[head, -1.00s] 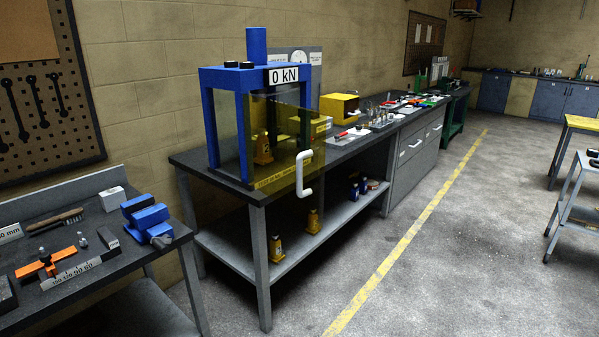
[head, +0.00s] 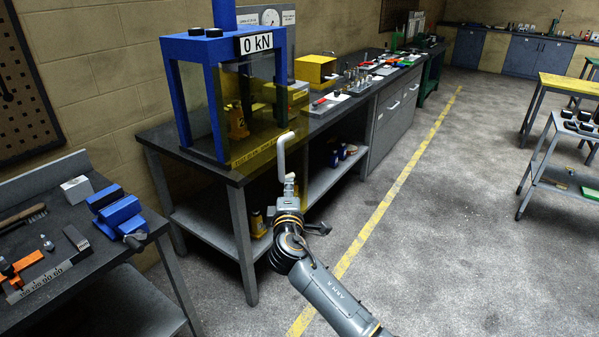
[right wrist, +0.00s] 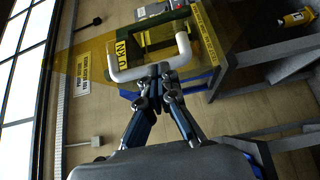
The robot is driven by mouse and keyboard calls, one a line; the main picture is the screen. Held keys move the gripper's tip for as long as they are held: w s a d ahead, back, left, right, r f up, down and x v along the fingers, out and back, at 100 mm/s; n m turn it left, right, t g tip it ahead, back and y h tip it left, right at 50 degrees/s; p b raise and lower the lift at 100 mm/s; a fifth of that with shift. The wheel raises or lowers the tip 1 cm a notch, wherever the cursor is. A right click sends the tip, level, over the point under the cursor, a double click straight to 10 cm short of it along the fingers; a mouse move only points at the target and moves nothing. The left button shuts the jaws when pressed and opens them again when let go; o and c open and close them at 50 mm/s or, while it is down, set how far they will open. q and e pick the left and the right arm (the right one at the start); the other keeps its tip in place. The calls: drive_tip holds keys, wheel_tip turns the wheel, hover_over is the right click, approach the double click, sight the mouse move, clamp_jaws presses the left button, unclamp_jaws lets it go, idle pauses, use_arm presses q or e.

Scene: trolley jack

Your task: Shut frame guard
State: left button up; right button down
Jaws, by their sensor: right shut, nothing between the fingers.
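The frame guard (head: 245,120) is a see-through yellow panel with a lettered yellow strip along its bottom, on the front of the blue press frame (head: 217,100). It seems to stand at an angle to the frame. Its white U-shaped handle (head: 281,155) sticks out at the right. My right gripper (head: 289,184) is at the handle's lower part. In the right wrist view, my shut fingertips (right wrist: 164,72) are close to the handle's bar (right wrist: 140,74); I cannot tell whether they touch it. Nothing is between the fingers. My left gripper is not in view.
The press stands on a dark-topped bench (head: 160,140) with a lower shelf (head: 325,180). A second bench with a blue vise (head: 120,212) is at the left. A grey trolley (head: 560,150) stands at the right. The floor with the yellow line (head: 400,185) is clear.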

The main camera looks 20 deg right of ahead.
sight(300, 167)
drive_tip(key=w+d+p, duration=0.1)
drive_tip(key=w+d, duration=0.2)
drive_tip(key=w, duration=0.1)
drive_tip(key=shift+w+d+r+p, duration=0.15)
drive_tip(key=shift+d+p, duration=0.2)
drive_tip(key=shift+d, duration=0.05)
drive_tip(key=shift+w+d, duration=0.2)
drive_tip(key=shift+d, duration=0.15)
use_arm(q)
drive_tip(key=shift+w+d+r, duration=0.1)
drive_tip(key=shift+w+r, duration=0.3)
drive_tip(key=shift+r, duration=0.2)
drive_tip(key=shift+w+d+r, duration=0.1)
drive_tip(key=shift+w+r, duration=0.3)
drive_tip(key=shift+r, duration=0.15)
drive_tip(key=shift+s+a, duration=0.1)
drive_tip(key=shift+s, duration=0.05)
